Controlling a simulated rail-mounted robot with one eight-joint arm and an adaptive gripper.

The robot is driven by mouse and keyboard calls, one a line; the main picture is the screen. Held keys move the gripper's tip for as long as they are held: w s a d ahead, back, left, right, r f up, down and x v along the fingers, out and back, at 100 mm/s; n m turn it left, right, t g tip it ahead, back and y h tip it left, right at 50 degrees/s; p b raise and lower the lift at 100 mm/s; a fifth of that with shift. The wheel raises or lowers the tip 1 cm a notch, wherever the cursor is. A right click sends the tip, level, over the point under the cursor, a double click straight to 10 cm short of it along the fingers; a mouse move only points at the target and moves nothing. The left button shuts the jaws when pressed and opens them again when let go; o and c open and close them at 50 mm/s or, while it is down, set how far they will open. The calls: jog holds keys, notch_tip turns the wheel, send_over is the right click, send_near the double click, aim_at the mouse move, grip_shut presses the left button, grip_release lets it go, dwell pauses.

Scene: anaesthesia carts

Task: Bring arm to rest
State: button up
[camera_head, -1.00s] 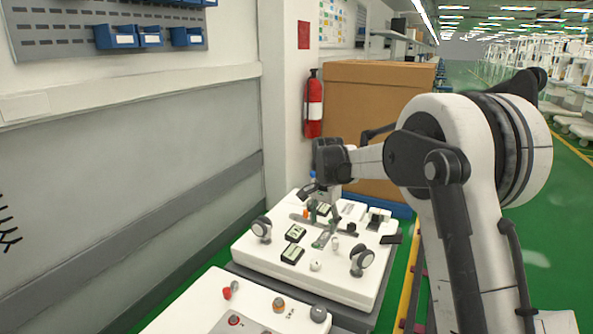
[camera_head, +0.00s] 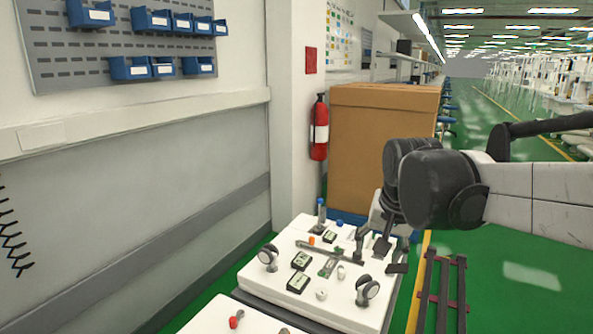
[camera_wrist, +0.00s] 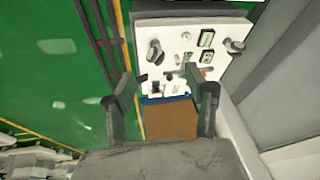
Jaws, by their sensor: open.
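My gripper (camera_wrist: 160,76) is open and empty in the wrist view, its two dark fingers spread apart. In the head view my arm reaches in from the right, and my gripper (camera_head: 372,244) hangs over the far right part of the white cart top (camera_head: 262,284). The cart top also shows in the wrist view (camera_wrist: 178,32), beyond the fingers. It bears grey casters (camera_head: 268,257), dark label blocks (camera_head: 301,261) and a blue-capped bottle (camera_head: 321,212). I cannot tell the exact height of the fingers above it.
A large brown box (camera_head: 370,125) stands behind the cart, with a red fire extinguisher (camera_head: 319,128) beside it. A grey wall (camera_head: 120,235) runs along the left. Dark rails (camera_head: 442,290) lie on the green floor (camera_head: 520,285) at the right, which is mostly open.

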jog(key=s+d+f+n+t+p, duration=0.1)
jog(key=s, duration=0.8)
jog(key=s+d+f+n+t+p, duration=0.1)
jog(key=s+d+n+t+p, duration=0.1)
jog(key=s, duration=0.7)
jog(key=shift+s+n, duration=0.3)
